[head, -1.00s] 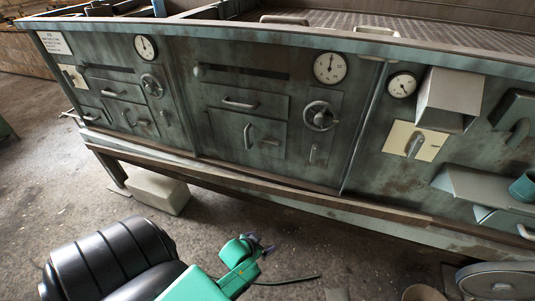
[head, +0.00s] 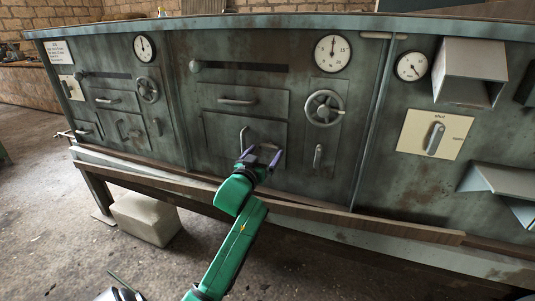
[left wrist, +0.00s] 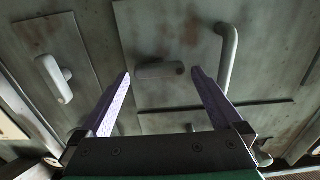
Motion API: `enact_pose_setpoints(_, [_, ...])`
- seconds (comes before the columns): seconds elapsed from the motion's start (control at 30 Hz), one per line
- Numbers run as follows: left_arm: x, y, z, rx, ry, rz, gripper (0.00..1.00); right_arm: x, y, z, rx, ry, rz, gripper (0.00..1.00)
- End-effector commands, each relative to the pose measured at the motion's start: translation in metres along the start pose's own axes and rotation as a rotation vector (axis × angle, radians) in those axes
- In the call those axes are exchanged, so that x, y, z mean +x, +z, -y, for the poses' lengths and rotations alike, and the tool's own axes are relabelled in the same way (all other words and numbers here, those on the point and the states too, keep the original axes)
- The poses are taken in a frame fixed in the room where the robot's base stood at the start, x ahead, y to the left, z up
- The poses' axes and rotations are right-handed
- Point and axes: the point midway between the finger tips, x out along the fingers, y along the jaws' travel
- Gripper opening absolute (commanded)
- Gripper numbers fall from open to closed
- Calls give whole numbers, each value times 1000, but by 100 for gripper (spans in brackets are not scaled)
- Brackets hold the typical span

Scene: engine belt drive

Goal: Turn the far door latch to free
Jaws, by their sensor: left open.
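A lower door (head: 219,134) in the middle bay of the grey-green cabinet has an upright bar handle (head: 243,136). In the left wrist view, a short latch (left wrist: 160,70) lies crosswise on this door, near the bar handle (left wrist: 229,55). My left gripper (head: 262,153) is in front of the door's right part and largely hides the latch in the head view. In the left wrist view, its open purple fingers (left wrist: 160,74) stand either side of the latch, with nothing held. I cannot tell whether they touch the door.
A handwheel (head: 324,108) and a small lever (head: 318,156) sit right of the door. The left bay has a similar door (head: 130,127). A ledge (head: 300,208) runs below the doors. A pale block (head: 146,218) stands on the floor.

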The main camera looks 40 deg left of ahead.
Motion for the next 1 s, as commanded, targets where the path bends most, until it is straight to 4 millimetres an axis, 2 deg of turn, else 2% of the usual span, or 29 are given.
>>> enact_pose_setpoints(0.03, [10,1,-1,0,1,-2,100,-2,0,0,-1,-2,-3,50])
enact_pose_setpoints(0.13, [21,1,0,1,1,0,100,-9,1,1,-3,-3,-4,50])
enact_pose_setpoints(0.4, [25,1,-1,1,1,1,100,-12,2,1,-4,-4,-2,50])
enact_pose_setpoints(0.43, [25,1,-1,1,1,1,96,-12,2,1,-4,-4,-2,50])
enact_pose_setpoints(0.6, [25,1,-1,0,1,1,32,-11,2,1,-4,-4,-2,50])
enact_pose_setpoints(0.87, [25,0,-1,20,2,2,32,-11,0,1,-2,-3,-7,50])
enact_pose_setpoints(1.0, [25,0,-1,64,2,2,32,4,-1,0,0,2,2,50])
